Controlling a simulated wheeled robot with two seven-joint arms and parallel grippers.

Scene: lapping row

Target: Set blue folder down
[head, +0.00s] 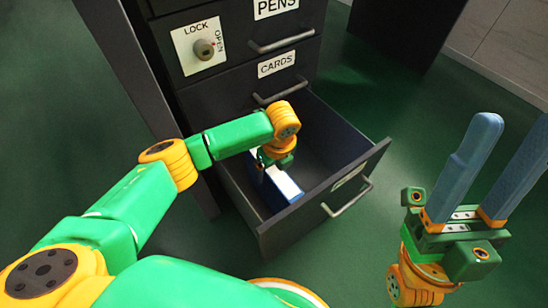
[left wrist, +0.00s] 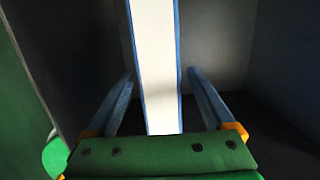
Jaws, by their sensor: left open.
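The blue folder (head: 287,184) is inside the open bottom drawer (head: 322,203), with its white edge facing up between blue covers. My left gripper (head: 276,160) reaches down into the drawer over the folder; its fingers are mostly hidden in the head view. In the left wrist view the folder (left wrist: 156,50) runs between the two blue fingers of my left gripper (left wrist: 160,78). The fingers are open, with a gap showing on each side of the folder. My right gripper (head: 516,128) is open and empty, at the right of the head view.
The dark cabinet (head: 235,77) has closed drawers labelled PENS (head: 276,7) and CARDS (head: 276,64) above, and a lock plate (head: 201,47). The open drawer's front has a handle (head: 347,199). Green floor (head: 420,120) lies clear to the right.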

